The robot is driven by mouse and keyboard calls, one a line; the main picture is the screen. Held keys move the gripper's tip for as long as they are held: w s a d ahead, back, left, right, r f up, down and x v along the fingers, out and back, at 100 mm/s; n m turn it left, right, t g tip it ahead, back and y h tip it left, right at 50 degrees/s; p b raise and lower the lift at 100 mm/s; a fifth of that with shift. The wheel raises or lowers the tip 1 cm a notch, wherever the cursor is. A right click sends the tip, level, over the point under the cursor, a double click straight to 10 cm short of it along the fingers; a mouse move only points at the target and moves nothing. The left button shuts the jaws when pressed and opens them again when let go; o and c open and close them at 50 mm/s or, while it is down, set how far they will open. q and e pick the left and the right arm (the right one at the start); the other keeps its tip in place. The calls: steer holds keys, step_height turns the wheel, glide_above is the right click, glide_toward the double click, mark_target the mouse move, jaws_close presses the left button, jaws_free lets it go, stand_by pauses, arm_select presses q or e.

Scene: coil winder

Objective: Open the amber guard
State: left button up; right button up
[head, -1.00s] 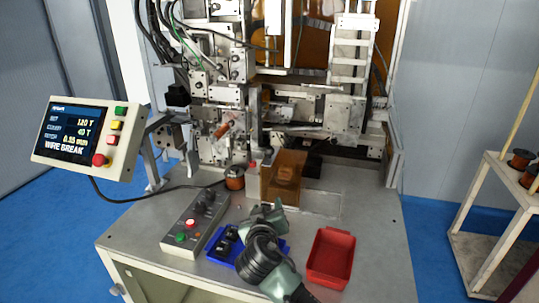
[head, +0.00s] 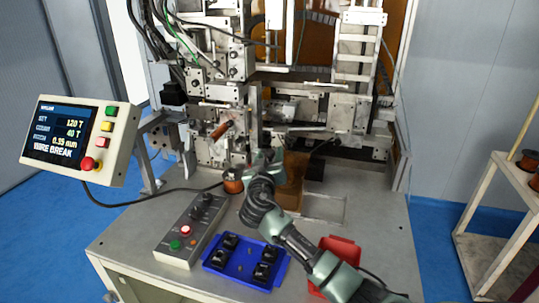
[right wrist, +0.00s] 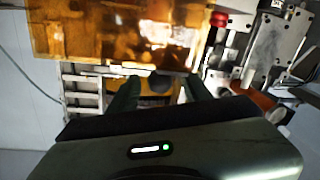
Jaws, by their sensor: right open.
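The amber guard (head: 292,186) is a translucent brown-orange box on the machine table, below the winding head. My right arm hides part of its left side in the head view. Its amber sheet (right wrist: 110,32) also spans the top of the right wrist view. My right gripper (head: 266,158) is at the guard's upper left side in the head view. In the right wrist view its two dark fingers (right wrist: 160,88) are spread apart with nothing between them, close to the amber sheet's edge. Whether they touch it cannot be told. My left gripper is not in view.
A blue tray (head: 243,277) with black parts and a red bin (head: 345,245) sit at the front. A grey button box (head: 190,229) and a copper spool (head: 233,182) stand left. The control panel (head: 80,141) reads "WIRE BREAK". Metal winder fixtures crowd behind the guard.

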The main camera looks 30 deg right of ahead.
steer(key=shift+s+a+r, duration=0.1)
jaws_close()
stand_by(1.3)
